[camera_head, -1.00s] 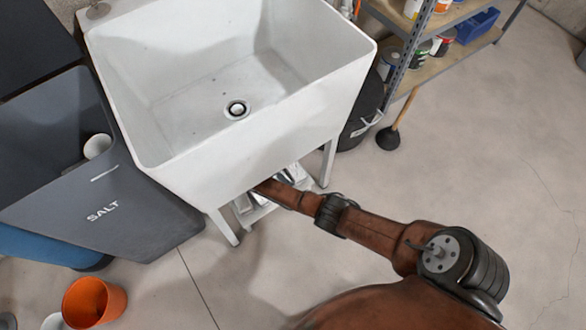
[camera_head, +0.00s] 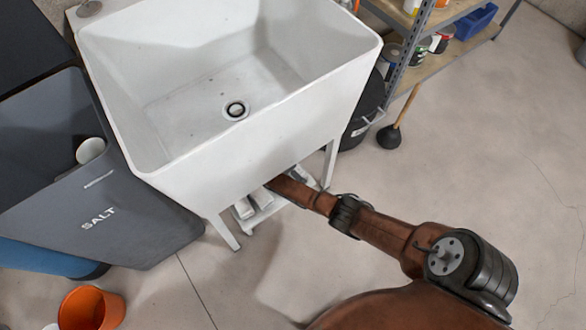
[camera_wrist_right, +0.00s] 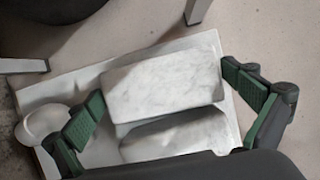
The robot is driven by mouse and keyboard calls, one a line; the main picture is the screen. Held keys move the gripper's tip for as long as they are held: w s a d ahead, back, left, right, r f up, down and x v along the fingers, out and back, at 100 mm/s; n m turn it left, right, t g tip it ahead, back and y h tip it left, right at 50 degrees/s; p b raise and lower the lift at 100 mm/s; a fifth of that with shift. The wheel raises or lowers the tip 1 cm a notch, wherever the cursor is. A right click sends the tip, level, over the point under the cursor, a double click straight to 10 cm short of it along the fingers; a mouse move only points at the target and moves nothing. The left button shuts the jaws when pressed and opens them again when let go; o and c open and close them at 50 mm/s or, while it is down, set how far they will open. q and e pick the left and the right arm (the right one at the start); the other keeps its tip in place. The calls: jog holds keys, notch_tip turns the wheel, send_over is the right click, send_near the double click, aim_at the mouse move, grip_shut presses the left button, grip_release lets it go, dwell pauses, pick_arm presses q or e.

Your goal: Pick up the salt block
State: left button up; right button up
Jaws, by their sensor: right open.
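A white, grey-marbled block (camera_wrist_right: 163,85), which looks like the salt block, lies on a pale tray or low shelf (camera_wrist_right: 60,95) in the right wrist view. A second whitish block (camera_wrist_right: 178,137) lies just below it in that view, partly hidden by my gripper body. My right gripper (camera_wrist_right: 162,90) is open, its green-padded fingers on either side of the marbled block, with no clear grip on it. In the head view my right arm reaches under the sink, hiding its gripper; pale blocks (camera_head: 244,208) show beside it. My left gripper is not in view.
The white sink (camera_head: 235,150) stands over the blocks, its legs (camera_head: 224,233) close by. A grey bin marked SALT (camera_head: 140,225) stands left, an orange bucket (camera_head: 90,308) in front. A rounded white object (camera_wrist_right: 45,124) lies near the left finger.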

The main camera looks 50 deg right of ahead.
jog(key=shift+c, duration=0.3)
jog(key=c, duration=1.6)
jog(key=shift+w, duration=0.1)
jog(key=shift+c, duration=0.5)
jog(key=shift+r, duration=0.2)
